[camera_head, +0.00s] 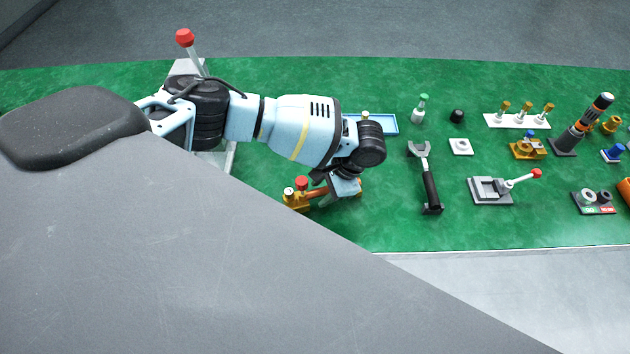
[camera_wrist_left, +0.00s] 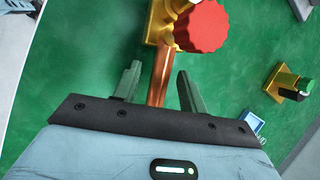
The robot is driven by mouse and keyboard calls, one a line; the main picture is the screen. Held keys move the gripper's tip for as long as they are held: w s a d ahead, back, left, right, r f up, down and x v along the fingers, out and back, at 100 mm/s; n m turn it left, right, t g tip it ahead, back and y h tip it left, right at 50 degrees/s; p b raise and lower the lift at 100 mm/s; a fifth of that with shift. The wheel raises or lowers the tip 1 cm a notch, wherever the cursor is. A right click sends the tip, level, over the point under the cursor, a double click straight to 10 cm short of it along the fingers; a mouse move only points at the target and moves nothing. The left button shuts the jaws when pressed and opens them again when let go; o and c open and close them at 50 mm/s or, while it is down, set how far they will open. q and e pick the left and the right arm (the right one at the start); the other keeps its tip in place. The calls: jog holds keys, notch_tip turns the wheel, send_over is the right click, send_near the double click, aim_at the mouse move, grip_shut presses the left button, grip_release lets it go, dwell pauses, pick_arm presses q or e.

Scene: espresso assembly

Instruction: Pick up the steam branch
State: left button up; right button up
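The steam branch (camera_wrist_left: 162,72) shows in the left wrist view as a copper pipe joined to a brass body with a ribbed red knob (camera_wrist_left: 202,26). In the head view its brass body (camera_head: 296,201) and red knob (camera_head: 302,183) show at the left part of the green bench, partly hidden by my left gripper (camera_head: 335,192). In the wrist view my left gripper (camera_wrist_left: 159,71) is open, with one finger on each side of the copper pipe and green gaps visible. Whether the fingers are low enough to enclose the pipe I cannot tell. My right gripper is not in view.
A black-handled portafilter-like tool (camera_head: 430,188) and a grey fixture with a red-tipped lever (camera_head: 490,191) lie to the right. A blue tray (camera_head: 391,125) is behind my left arm. In the wrist view a brass block with a dark knob (camera_wrist_left: 289,84) sits to the right.

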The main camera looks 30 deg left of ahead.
aim_at(323, 190)
pick_arm(q)
grip_shut()
jog(key=shift+r, duration=0.1)
jog(key=shift+r, duration=1.9)
jog(key=s+d+r, duration=0.1)
jog(key=s+d, duration=0.7)
jog(key=d, duration=0.5)
jog(key=shift+s+d+p, duration=0.2)
jog(key=shift+d+p, duration=0.1)
jog(key=shift+p, duration=0.05)
